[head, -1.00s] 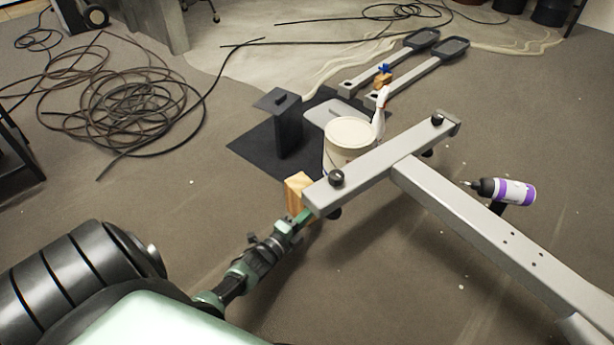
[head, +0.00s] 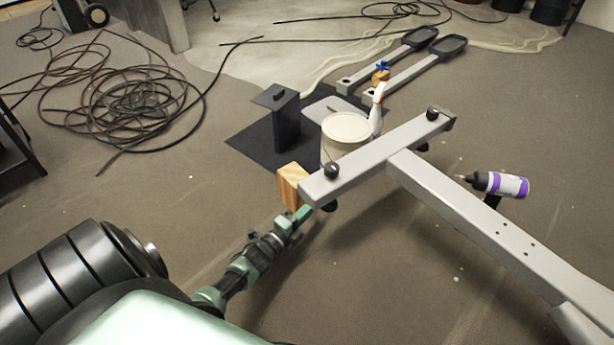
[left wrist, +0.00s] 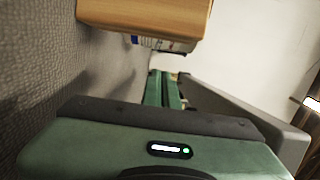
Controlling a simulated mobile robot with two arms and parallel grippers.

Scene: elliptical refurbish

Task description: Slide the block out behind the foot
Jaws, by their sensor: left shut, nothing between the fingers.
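The wooden block (head: 291,186) stands upright against the left end of the grey crossbar foot (head: 385,158), partly hidden behind it. My left gripper (head: 307,212) is shut and empty, just in front of and below the block, close to the foot's end. In the left wrist view the block (left wrist: 145,14) is at the top, beyond and left of the shut green fingers (left wrist: 165,88), with a gap between them in the picture. The grey foot (left wrist: 235,105) runs along the right of the fingers there. My right gripper is in neither view.
A white bucket (head: 345,132) and a dark upright post on a base (head: 286,120) stand behind the foot. Coiled cable (head: 135,100) lies at left. The floor left of the block is clear.

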